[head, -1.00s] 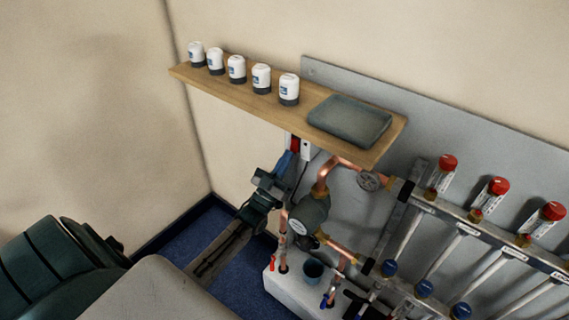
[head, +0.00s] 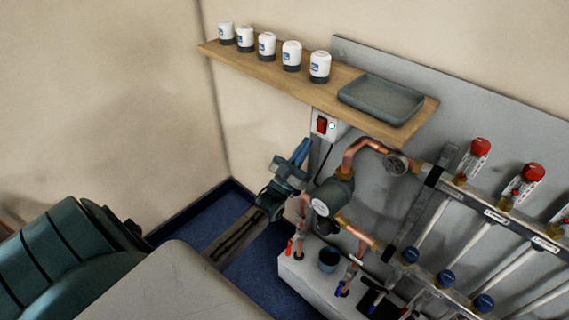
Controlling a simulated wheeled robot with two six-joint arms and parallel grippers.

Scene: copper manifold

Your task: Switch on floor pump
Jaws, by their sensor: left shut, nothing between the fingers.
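A white switch box with a red rocker switch (head: 321,125) is on the wall just under the wooden shelf. A small pale round spot, perhaps a lamp, shows beside the rocker. My left gripper (head: 303,148) is shut and empty, with its blue fingertips below and left of the switch, apparently apart from it. The pump (head: 331,199), a dark green-grey body with a round pale face, sits in the copper pipework below. A dark cable runs down from the switch box. My right gripper is not in view.
The wooden shelf (head: 392,121) overhangs the switch, carrying several white actuators (head: 320,66) and a grey tray (head: 381,98). Copper pipe (head: 352,151) and a gauge (head: 396,163) stand to the right. The manifold with red-capped flow meters (head: 523,185) fills the lower right.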

